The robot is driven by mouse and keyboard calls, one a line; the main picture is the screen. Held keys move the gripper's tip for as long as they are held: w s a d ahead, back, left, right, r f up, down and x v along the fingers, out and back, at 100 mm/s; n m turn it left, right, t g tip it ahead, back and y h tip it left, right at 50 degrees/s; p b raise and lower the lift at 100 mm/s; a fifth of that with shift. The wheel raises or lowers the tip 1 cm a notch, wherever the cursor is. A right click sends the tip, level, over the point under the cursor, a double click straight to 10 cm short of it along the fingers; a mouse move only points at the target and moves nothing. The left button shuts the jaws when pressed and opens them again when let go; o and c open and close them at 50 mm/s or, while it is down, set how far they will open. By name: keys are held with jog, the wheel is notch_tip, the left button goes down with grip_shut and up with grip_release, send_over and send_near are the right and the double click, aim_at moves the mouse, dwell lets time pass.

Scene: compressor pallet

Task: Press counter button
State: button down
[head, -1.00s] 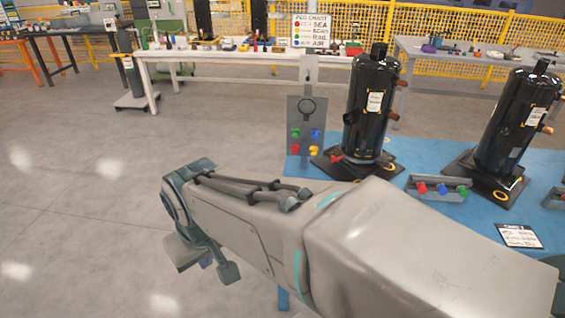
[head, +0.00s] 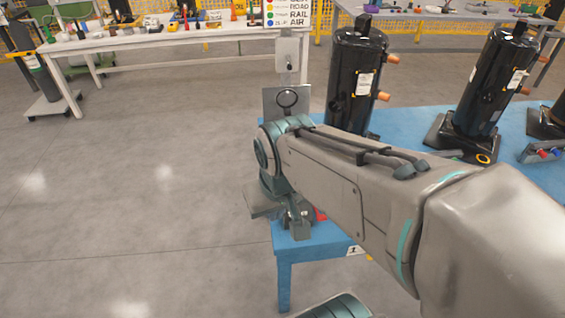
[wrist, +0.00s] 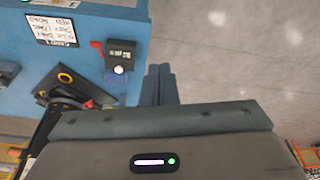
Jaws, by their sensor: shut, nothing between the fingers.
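The counter (wrist: 120,52) is a small dark box near the edge of the blue table in the wrist view. A pale round button (wrist: 119,70) sits on it, and a red lever-like part (wrist: 97,47) sticks out at its left. My gripper (wrist: 158,68) is shut and empty. Its fingertips are just right of the counter in the wrist view, apart from the button in the picture, over the floor beyond the table edge. In the head view my gripper (head: 301,228) is at the table's near corner. The counter is mostly hidden there; a bit of red (head: 320,214) shows beside the gripper.
The blue table (head: 405,123) holds black compressors, one close (head: 352,80) and one to the right (head: 490,85). A white label card (wrist: 51,29) lies on the table.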

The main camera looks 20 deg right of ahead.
jog(key=shift+s+a, duration=0.1)
jog(key=shift+s, duration=0.05)
jog(key=w+d+f+m+t+y, duration=0.15)
jog(key=w+f+m+y, duration=0.3)
jog(key=w+m, duration=0.55)
jog(key=w+d+f+m+t, duration=0.2)
jog(key=w+d+f+m, duration=0.1)
jog(key=d+m, duration=0.3)
jog(key=w+d+f+m+t, duration=0.2)
jog(key=w+d+f+m, duration=0.1)
jog(key=d, duration=0.4)
jog(key=w+m, duration=0.1)
jog(key=m, duration=0.1)
jog(key=shift+w+d+m+h, duration=0.2)
jog(key=shift+w+m+h, duration=0.15)
jog(key=shift+m, duration=0.05)
